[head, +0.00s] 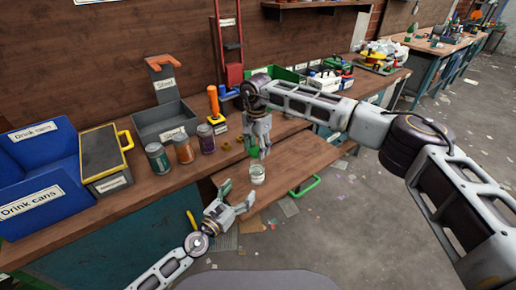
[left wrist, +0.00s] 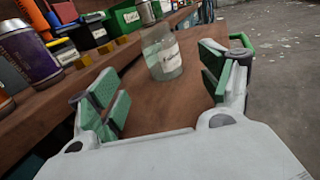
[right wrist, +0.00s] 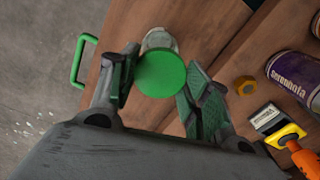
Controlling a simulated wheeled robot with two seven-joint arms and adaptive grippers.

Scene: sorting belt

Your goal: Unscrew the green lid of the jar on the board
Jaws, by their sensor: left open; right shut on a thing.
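The clear glass jar (head: 257,175) with a white label stands upright on the wooden board; it also shows in the left wrist view (left wrist: 163,56), with no green lid on its top. My right gripper (head: 262,152) points down above the jar. In the right wrist view the green lid (right wrist: 161,74) is between its fingers, which are shut on it, and part of the jar (right wrist: 158,40) shows behind the lid.
The board (head: 300,165) has a green handle (head: 304,186). On the bench stand several cans (head: 183,150), an orange-handled tool (head: 214,102), a grey bin (head: 165,121) and blue bins (head: 40,158). A yellow nut-like piece (right wrist: 245,85) lies near the cans.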

